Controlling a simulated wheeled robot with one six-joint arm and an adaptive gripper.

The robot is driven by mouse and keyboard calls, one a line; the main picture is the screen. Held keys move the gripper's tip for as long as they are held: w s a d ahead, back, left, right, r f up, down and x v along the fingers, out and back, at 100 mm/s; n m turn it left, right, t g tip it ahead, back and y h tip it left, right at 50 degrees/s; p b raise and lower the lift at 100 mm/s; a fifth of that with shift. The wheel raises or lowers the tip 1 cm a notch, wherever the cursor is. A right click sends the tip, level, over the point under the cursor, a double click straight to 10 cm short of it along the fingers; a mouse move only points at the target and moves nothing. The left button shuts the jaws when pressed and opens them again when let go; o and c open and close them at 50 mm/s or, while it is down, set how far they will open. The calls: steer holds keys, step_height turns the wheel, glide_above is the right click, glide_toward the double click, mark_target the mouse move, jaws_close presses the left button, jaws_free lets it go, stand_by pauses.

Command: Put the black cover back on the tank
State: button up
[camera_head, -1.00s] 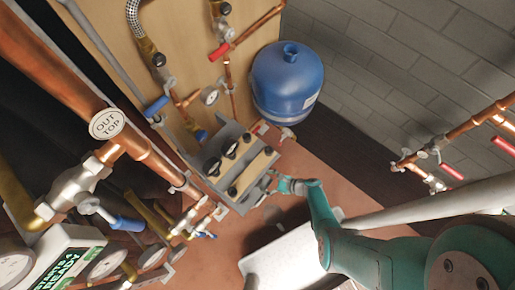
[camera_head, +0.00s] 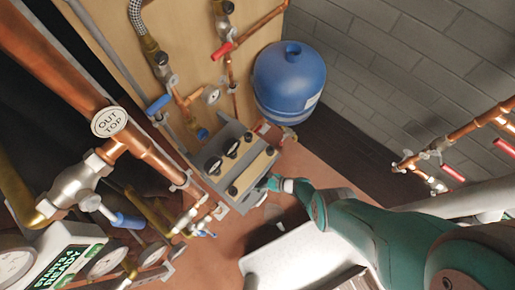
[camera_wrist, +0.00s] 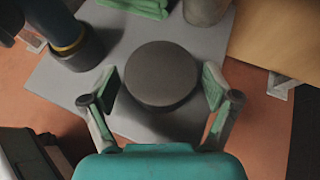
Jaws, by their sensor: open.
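The blue tank (camera_head: 289,85) stands upright by the wall in the head view, with a short blue neck on top and no black cover seen there. In the wrist view a round, dark disc (camera_wrist: 162,75), which looks like the black cover, lies on a grey surface. My gripper (camera_wrist: 158,88) is open, with one finger on each side of the disc; I cannot tell whether they touch it. In the head view my gripper (camera_head: 271,184) is at the right side of the grey unit, and the disc cannot be made out.
The grey unit (camera_head: 221,164) carries several black knobs beside my gripper. Copper pipes (camera_head: 150,155) and valves crowd the left. A white panel (camera_head: 285,262) lies below my arm. In the wrist view a dark cylinder (camera_wrist: 75,50) and green item (camera_wrist: 135,6) are near the disc.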

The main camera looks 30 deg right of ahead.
steer(key=shift+c, duration=0.2)
steer(key=c, duration=1.4)
steer(key=shift+o, duration=0.2)
steer(key=shift+r, duration=2.2)
